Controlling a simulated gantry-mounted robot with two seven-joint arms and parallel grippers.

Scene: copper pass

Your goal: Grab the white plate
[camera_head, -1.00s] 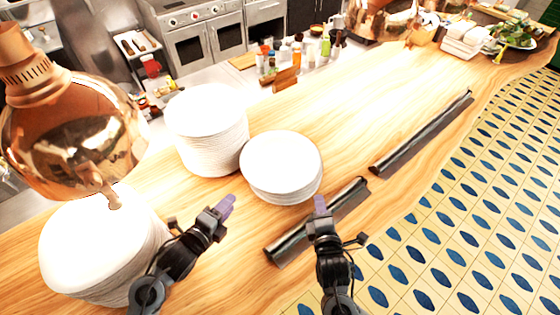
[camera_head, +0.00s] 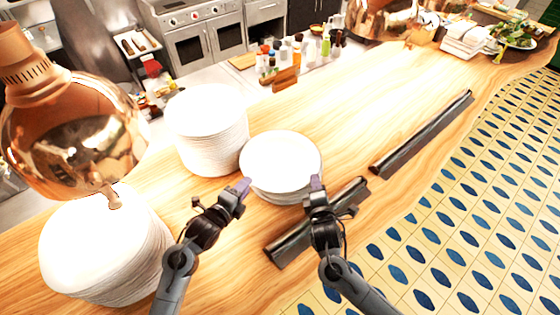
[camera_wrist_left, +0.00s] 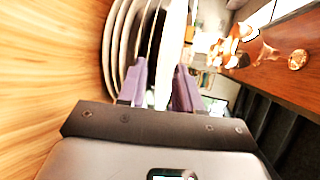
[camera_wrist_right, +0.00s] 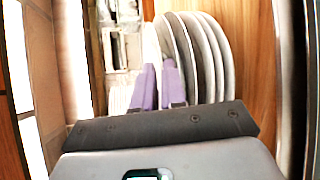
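A short stack of white plates (camera_head: 281,160) stands on the wooden counter, with its top plate (camera_wrist_right: 172,50) edge-on in the right wrist view. My left gripper (camera_head: 243,186) is at the stack's front left rim. In the left wrist view its purple fingers (camera_wrist_left: 160,85) are apart, with white plate rim showing between them. My right gripper (camera_head: 316,183) is at the stack's front right rim. Its fingers (camera_wrist_right: 159,85) are a small gap apart at the top plate's edge. Whether either finger pair touches the plate is unclear. The top plate appears to rest on the stack.
Taller plate stacks stand behind left (camera_head: 208,130) and at front left (camera_head: 105,250), under a copper lamp (camera_head: 75,130). The counter (camera_head: 340,110) behind the stack is clear.

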